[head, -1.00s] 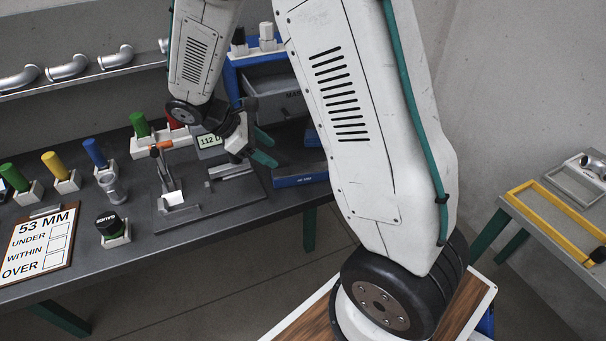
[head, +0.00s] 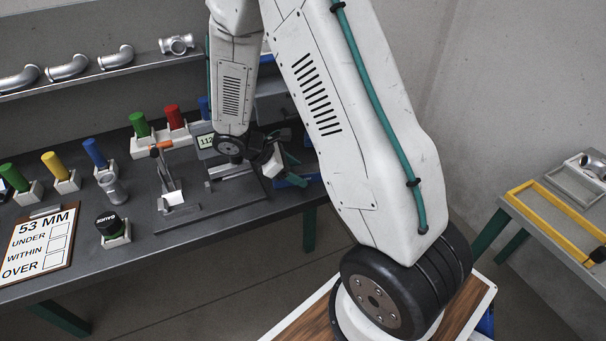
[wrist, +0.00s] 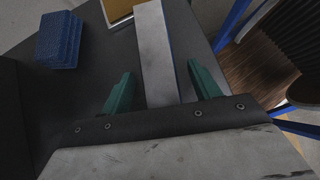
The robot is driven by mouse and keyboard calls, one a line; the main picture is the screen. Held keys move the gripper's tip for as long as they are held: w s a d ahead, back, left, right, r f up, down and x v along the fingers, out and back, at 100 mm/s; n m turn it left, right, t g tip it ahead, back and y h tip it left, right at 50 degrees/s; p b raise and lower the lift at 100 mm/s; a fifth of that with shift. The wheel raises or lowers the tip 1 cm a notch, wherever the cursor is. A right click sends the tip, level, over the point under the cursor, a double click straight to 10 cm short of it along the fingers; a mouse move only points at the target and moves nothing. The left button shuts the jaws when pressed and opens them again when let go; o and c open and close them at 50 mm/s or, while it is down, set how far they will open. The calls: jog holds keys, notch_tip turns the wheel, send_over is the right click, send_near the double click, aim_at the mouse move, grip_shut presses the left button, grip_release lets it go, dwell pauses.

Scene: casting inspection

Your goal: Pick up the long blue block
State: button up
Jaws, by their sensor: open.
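My gripper (head: 291,170) is over the right end of the dark workbench in the head view, pointing down and to the right. In the wrist view my gripper (wrist: 160,70) is open, its two green fingers apart. A long block (wrist: 156,45) with a pale grey top and a blue right side lies between and beyond the fingertips; I cannot tell whether they touch it. A blue piece (head: 283,183) shows by the gripper in the head view, mostly hidden by it. A shorter, rough blue block (wrist: 59,40) lies at upper left in the wrist view.
A metal fixture plate (head: 215,209) lies left of my gripper. Coloured cylinders in white holders, including a red one (head: 174,116), stand farther left. The bench's right edge is close by. A side table (head: 560,215) holds a yellow frame (head: 550,215).

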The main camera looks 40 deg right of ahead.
jog(key=shift+s+d+f, duration=0.2)
jog(key=shift+d+f, duration=0.15)
jog(key=shift+f, duration=0.1)
jog(key=c, duration=1.2)
jog(key=shift+r, duration=0.2)
